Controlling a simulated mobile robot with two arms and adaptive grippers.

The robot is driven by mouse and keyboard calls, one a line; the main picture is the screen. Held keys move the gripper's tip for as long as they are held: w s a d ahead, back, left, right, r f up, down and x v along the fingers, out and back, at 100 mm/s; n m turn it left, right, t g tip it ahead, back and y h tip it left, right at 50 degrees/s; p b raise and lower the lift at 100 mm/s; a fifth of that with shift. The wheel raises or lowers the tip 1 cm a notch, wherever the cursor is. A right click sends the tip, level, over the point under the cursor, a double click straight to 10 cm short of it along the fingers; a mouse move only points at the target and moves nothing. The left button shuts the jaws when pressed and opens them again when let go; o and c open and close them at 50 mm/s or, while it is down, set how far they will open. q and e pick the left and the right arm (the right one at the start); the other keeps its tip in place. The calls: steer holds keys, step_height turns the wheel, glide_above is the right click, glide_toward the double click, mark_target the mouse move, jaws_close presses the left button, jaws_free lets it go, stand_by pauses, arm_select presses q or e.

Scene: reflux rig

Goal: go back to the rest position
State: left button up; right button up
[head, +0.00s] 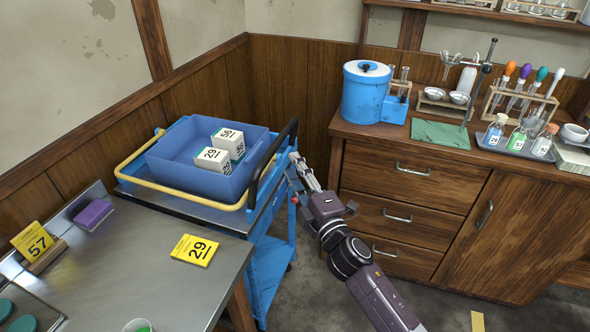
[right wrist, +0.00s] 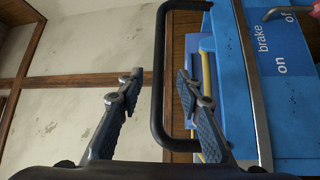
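My right gripper (head: 296,166) is beside the black push handle (head: 274,160) of the blue cart (head: 268,275). In the right wrist view my right gripper (right wrist: 159,80) is open, its two fingers apart. The handle's long bar (right wrist: 159,45) shows between the fingertips in that view. Whether the bar lies between the fingers or just beyond them, I cannot tell. No object is held. My left gripper and arm are outside both views.
The cart carries a blue bin (head: 175,168) with white boxes (head: 212,160). A metal table (head: 140,275) with a yellow 29 card (head: 194,250) is at left. A wooden cabinet (head: 410,215) with glassware stands right. Grey floor (head: 440,300) shows in front of the cabinet.

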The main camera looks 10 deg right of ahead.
steer(key=shift+f, duration=0.1)
stand_by(0.5)
steer(key=s+d+f+m+g+h, duration=0.1)
steer(key=s+f+m+g, duration=0.1)
steer(key=f, duration=0.9)
steer(key=s+d+f+m+g+h, duration=0.1)
steer(key=s+d+f+m+g, duration=0.15)
steer(key=f, duration=0.95)
steer(key=s+d+f+m+g+h, duration=0.1)
steer(key=s+f+m+g, duration=0.1)
steer(key=s+f, duration=0.65)
steer(key=s+d+f+m+g, duration=0.1)
steer(key=s+f+m+g, duration=0.3)
steer(key=f, duration=0.8)
steer(key=s+f+m+g, duration=0.2)
steer(key=s+f, duration=0.4)
steer(key=s, duration=0.7)
steer(key=s+d+f+m+g, duration=0.1)
steer(key=s+f+g, duration=0.2)
steer(key=s+f, duration=0.4)
steer(key=s+d+f+m+g, duration=0.1)
steer(key=s+f, duration=0.6)
steer(key=s, duration=1.4)
steer(key=shift+m+g+h, duration=0.4)
steer(key=shift+m+g, duration=0.45)
